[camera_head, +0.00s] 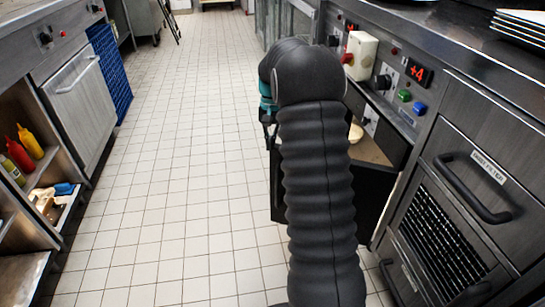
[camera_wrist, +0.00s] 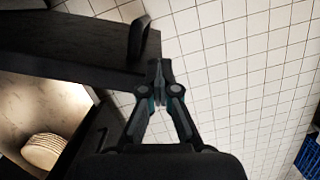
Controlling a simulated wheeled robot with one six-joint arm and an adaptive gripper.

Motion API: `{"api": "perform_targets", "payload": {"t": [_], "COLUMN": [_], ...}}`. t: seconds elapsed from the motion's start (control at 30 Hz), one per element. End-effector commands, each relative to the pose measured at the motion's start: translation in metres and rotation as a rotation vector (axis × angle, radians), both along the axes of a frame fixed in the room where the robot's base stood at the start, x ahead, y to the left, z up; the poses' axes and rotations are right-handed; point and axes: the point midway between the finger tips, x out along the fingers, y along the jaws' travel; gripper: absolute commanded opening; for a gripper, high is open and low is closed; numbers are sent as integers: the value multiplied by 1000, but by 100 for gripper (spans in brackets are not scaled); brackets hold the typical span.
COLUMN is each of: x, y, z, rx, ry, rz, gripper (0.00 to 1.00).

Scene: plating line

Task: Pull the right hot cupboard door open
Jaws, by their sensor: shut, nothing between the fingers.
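The right hot cupboard door (camera_wrist: 70,62) stands swung out from its cupboard. In the wrist view it is a dark panel with a black handle (camera_wrist: 139,38) near its free end. In the head view its dark panel (camera_head: 277,185) shows partly behind my arm. My gripper (camera_wrist: 157,70) is shut and empty, with its fingertips close to the free end of the door; I cannot tell whether they touch it. In the head view my gripper (camera_head: 267,112) is mostly hidden by my wrist. A stack of pale plates (camera_wrist: 43,150) sits inside the lit cupboard.
The counter front with knobs and a red "+4" display (camera_head: 418,73) runs along the right. A drawer with a black handle (camera_head: 472,188) is nearer to me. The tiled aisle floor (camera_head: 180,170) is clear. Shelves with sauce bottles (camera_head: 30,142) stand at left.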

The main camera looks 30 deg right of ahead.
Motion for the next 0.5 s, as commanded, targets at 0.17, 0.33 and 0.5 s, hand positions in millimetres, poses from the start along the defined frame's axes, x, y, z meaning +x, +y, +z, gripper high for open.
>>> {"api": "perform_targets", "payload": {"t": [0.17, 0.33, 0.5], "x": [-27, -34, -40], "y": [12, 18, 22], "z": [-31, -36, -26], "rx": [11, 12, 11], "ry": [51, 55, 41], "rz": [-2, -4, 0], "gripper": [0, 0, 0]}}
